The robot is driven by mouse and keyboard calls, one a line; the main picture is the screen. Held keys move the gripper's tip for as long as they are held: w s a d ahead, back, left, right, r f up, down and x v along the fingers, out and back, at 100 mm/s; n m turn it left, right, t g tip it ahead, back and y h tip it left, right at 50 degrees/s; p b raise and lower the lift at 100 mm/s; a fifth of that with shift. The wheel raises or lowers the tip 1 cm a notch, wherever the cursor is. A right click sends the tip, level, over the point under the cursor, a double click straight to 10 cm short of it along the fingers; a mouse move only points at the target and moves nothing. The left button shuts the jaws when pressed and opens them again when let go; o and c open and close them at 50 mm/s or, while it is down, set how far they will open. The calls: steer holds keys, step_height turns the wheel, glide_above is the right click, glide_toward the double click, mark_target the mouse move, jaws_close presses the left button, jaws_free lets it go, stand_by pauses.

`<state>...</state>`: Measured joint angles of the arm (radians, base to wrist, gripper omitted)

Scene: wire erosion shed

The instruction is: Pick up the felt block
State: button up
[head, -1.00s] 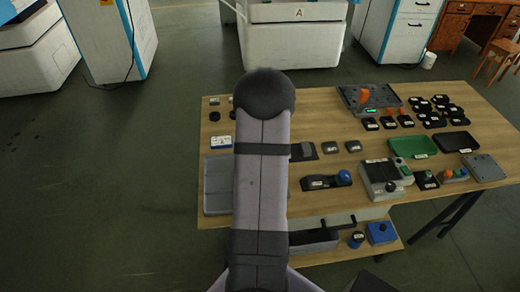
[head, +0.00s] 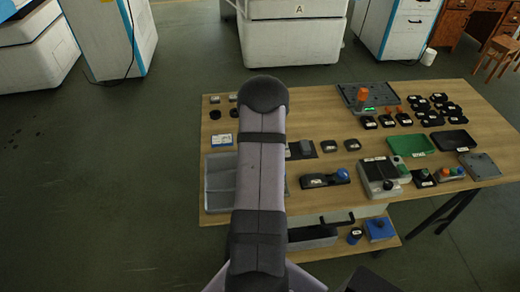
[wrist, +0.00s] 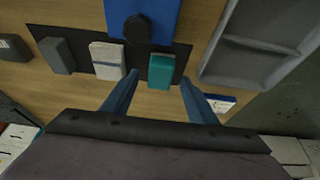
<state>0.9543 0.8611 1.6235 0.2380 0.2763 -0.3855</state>
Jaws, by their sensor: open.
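In the wrist view a dark mat (wrist: 86,74) carries a grey block (wrist: 57,55), a white block with thin stripes (wrist: 106,60) and a teal block (wrist: 162,70). No label names the felt block; I cannot tell for sure which it is. My gripper (wrist: 159,78) is open and empty. Its blue fingers appear on either side of the teal block in the picture; the height above it is unclear. In the head view my arm hides the gripper and most of the mat; a grey block (head: 306,147) shows right of the arm.
A blue piece with a black knob (wrist: 138,28) stands beside the mat. A grey compartment tray (wrist: 246,62) lies to the right in the wrist view and left of the arm in the head view (head: 219,175). Many small parts and a green tray (head: 412,145) fill the table's right.

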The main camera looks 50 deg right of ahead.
steer(key=shift+w+d+f, duration=0.15)
steer(key=shift+w+f, duration=0.05)
steer(key=shift+f, duration=0.4)
steer(key=c, duration=1.1)
steer(key=shift+r+b, duration=1.1)
steer(key=shift+r, duration=3.95)
